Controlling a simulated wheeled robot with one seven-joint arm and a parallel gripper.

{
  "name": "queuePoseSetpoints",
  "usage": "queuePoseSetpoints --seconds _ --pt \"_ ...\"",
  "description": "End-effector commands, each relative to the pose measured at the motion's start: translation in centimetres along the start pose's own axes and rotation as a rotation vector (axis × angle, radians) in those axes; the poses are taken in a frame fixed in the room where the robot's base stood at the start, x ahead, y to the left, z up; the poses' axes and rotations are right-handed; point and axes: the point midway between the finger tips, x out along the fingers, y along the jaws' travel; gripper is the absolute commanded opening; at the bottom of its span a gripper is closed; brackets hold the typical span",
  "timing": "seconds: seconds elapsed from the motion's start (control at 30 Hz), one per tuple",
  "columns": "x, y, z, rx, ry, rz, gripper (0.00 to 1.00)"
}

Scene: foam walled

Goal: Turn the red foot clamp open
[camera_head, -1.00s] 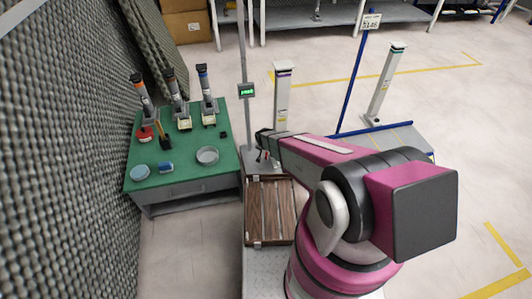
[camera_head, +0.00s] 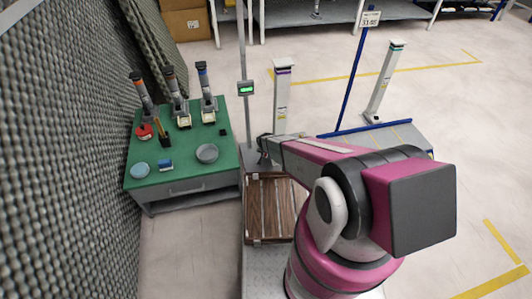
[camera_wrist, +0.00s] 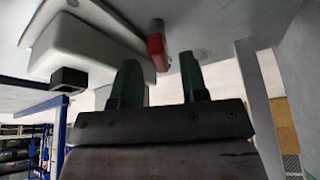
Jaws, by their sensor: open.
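The red foot clamp (camera_wrist: 156,48) shows in the wrist view as a small red block hanging from a pale surface, with a grey end at its top. My gripper (camera_wrist: 158,72) has its two green fingers apart, one to each side of the red piece's lower end. I cannot tell whether either finger touches it. In the head view my gripper (camera_head: 265,148) is a small dark shape at the end of my arm, by the foot of the thin grey post, and the clamp is not clear there.
A grey post carries a green-lit display (camera_head: 246,88). A wooden slatted crate (camera_head: 270,208) lies just in front of my gripper. A green table (camera_head: 188,145) with several tools and dishes stands at left, beside a foam wall (camera_head: 60,150). The floor at right is open.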

Motion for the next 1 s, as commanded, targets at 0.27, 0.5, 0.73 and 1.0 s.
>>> queuePoseSetpoints --seconds 0.27,0.5,0.73,1.0 --pt "1.29 -0.01 -0.01 0.0 0.001 0.0 0.4" --pt "1.25 -0.01 0.01 0.0 0.0 -0.001 0.05" --pt "1.24 -0.01 0.02 -0.005 0.0 -0.003 0.0" --pt "1.23 0.05 0.05 -0.123 -0.002 -0.052 0.0"
